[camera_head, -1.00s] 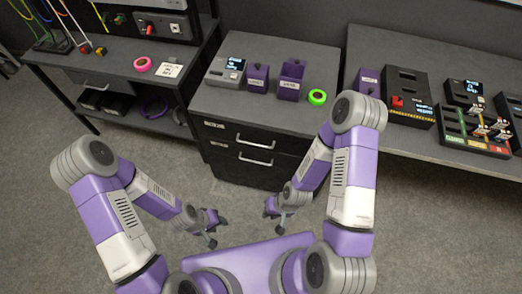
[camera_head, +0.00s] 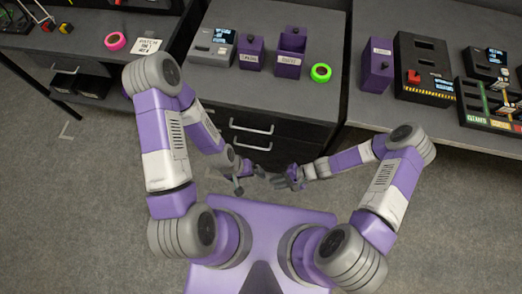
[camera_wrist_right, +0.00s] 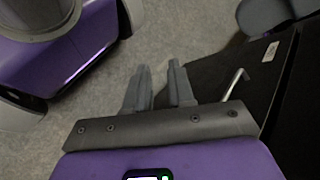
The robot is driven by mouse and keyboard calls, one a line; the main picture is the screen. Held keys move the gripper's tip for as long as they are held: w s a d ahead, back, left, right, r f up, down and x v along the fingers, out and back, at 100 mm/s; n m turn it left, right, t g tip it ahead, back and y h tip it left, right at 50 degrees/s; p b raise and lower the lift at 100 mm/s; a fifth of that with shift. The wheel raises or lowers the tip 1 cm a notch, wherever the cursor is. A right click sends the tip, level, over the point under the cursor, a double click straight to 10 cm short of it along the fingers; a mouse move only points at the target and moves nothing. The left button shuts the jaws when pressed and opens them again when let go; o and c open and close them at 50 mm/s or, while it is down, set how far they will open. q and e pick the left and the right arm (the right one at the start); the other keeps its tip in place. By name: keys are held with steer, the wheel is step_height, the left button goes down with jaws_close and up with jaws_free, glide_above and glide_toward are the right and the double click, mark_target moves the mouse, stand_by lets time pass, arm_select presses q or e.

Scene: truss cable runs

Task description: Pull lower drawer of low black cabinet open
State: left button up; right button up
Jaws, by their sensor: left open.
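The low black cabinet (camera_head: 290,133) has a grey top and two drawer fronts with silver bar handles. The upper handle (camera_head: 251,126) and the lower drawer's handle (camera_head: 250,146) both show, and the drawers look shut. My left gripper (camera_head: 246,178) is open, close in front of the cabinet's lower part. My right gripper (camera_head: 270,174) is just to its right, pointing left, apart from the handles. In the right wrist view its fingers (camera_wrist_right: 159,66) stand apart with nothing between them. A metal handle (camera_wrist_right: 236,84) on the dark cabinet front lies to their right there.
On the cabinet top stand a grey device (camera_head: 212,47), purple bins (camera_head: 290,55) and a green tape roll (camera_head: 321,73). A bench (camera_head: 450,145) adjoins at right. Another bench with a pink ring (camera_head: 115,41) is at left. The carpet (camera_head: 90,200) at left is clear.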

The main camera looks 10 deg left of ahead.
steer(key=w+a+f+m+t+y+b, duration=0.2)
steer(key=w+a+f+m+t+y, duration=0.15)
steer(key=w, duration=0.35)
steer(key=m+t+y+b, duration=0.2)
steer(key=t, duration=0.2)
glide_toward(259, 148)
steer(key=a+f, duration=0.1)
steer(key=a, duration=0.2)
steer(key=shift+n+t, duration=0.25)
steer(key=x, duration=0.3)
steer(key=b+x, duration=0.1)
steer(key=x, duration=0.2)
steer(key=shift+w+f, duration=0.2)
steer(key=shift+w, duration=0.25)
steer(key=shift+w+a+b, duration=0.2)
steer(key=shift+a+b, duration=0.15)
steer(key=shift+a, duration=0.05)
arm_select(q)
step_height(259, 148, down, 7)
arm_select(e)
steer(key=shift+h, duration=0.25)
jaws_close()
